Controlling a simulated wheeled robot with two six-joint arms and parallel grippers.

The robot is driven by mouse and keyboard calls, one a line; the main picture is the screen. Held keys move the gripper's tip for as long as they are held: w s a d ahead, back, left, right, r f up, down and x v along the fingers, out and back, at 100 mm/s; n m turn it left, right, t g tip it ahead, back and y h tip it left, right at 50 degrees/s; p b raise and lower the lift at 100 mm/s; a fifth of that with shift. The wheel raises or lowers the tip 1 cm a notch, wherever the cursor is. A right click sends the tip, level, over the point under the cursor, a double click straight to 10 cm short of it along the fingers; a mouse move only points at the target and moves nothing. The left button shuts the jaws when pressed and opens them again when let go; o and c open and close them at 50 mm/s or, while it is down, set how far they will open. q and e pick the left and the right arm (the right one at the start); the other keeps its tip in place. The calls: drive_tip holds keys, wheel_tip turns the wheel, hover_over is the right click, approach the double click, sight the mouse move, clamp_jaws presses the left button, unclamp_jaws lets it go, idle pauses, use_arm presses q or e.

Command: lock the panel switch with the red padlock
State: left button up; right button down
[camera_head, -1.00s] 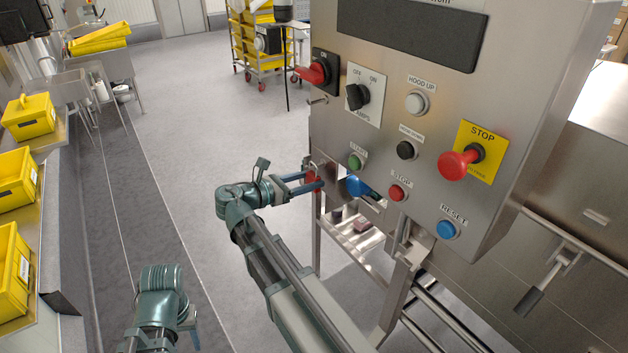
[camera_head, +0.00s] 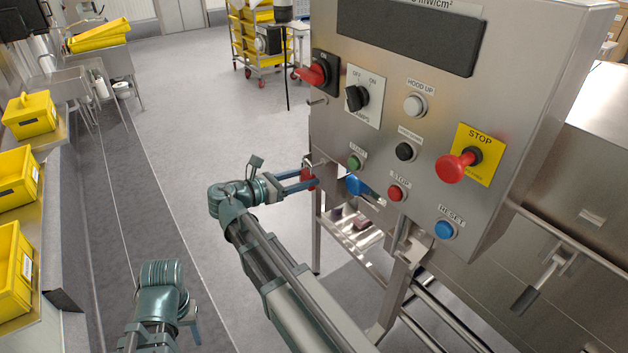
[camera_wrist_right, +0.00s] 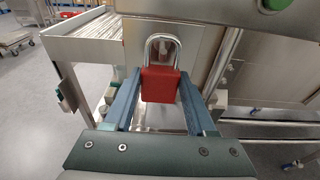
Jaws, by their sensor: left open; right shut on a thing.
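The red padlock (camera_head: 308,179) is between the fingers of my right gripper (camera_head: 302,182), which is shut on it, in front of the panel's lower left edge. In the right wrist view the padlock (camera_wrist_right: 160,84) is upright, its silver shackle pointing up; I cannot tell whether the shackle is latched. The red panel switch (camera_head: 313,73), on a black plate, is at the panel's upper left, well above the padlock and apart from it. A small metal peg (camera_head: 318,100) sticks out below it. My left gripper (camera_head: 193,322) is open and empty at the lower left.
The steel panel (camera_head: 385,130) also carries a black lamps knob (camera_head: 356,97), several push buttons and a protruding red stop button (camera_head: 455,166). Yellow bins (camera_head: 16,172) line the left side. The floor between is clear.

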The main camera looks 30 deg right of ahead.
sight(304, 179)
drive_tip(key=shift+s+a, duration=0.2)
drive_tip(key=shift+a, duration=2.2)
use_arm(q)
drive_tip(key=shift+r, duration=0.1)
use_arm(e)
drive_tip(key=shift+r, duration=0.1)
